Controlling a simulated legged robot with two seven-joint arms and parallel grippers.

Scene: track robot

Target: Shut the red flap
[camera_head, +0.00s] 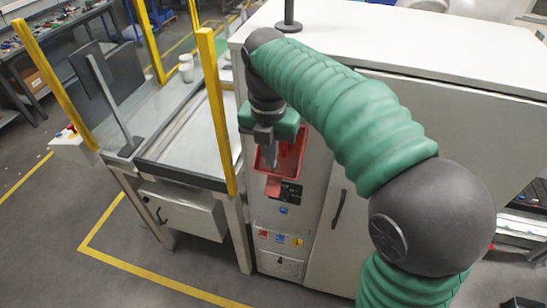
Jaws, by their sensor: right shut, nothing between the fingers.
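The red flap (291,160) is on the front of the white cabinet, near its left corner. It looks tilted out from the cabinet front, with a hollow, tray-like shape. My right gripper (268,158) is at the flap's left part, pointing down, with its fingers together and empty. It overlaps the flap in the picture, and I cannot tell whether they touch. The gripper and wrist hide the flap's upper left part. My left gripper is not in view.
The white cabinet (350,40) has a dark handle (339,208) and a dark panel below the flap. A conveyor table (190,125) with yellow posts (215,110) stands close on the left. Grey floor with yellow lines (150,277) is clear in front.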

